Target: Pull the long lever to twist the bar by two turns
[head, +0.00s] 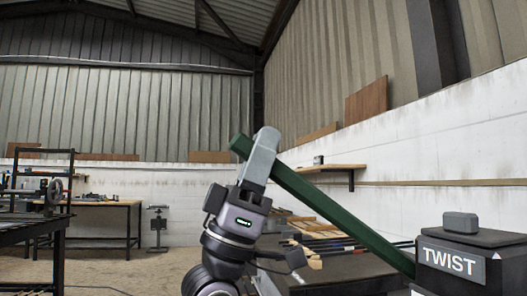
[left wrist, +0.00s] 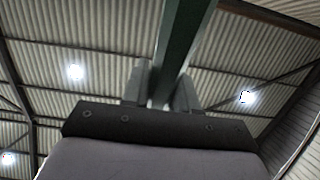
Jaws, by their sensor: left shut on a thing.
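The long lever is a dark green bar (head: 335,215). It rises diagonally from the machine labelled TWIST (head: 462,262) at the lower right to its free end at the upper left. My left gripper (head: 262,150) is shut on the lever near that free end. In the left wrist view the lever (left wrist: 184,35) runs up between the two fingers of my left gripper (left wrist: 160,88). The bar that is twisted cannot be made out clearly. My right gripper is not in view.
A dark workbench (head: 340,268) with thin rods and wooden pieces stands behind the lever. A wall shelf (head: 330,168) is above it. Another table (head: 100,205) and a metal rack stand at the left. Open floor lies between them.

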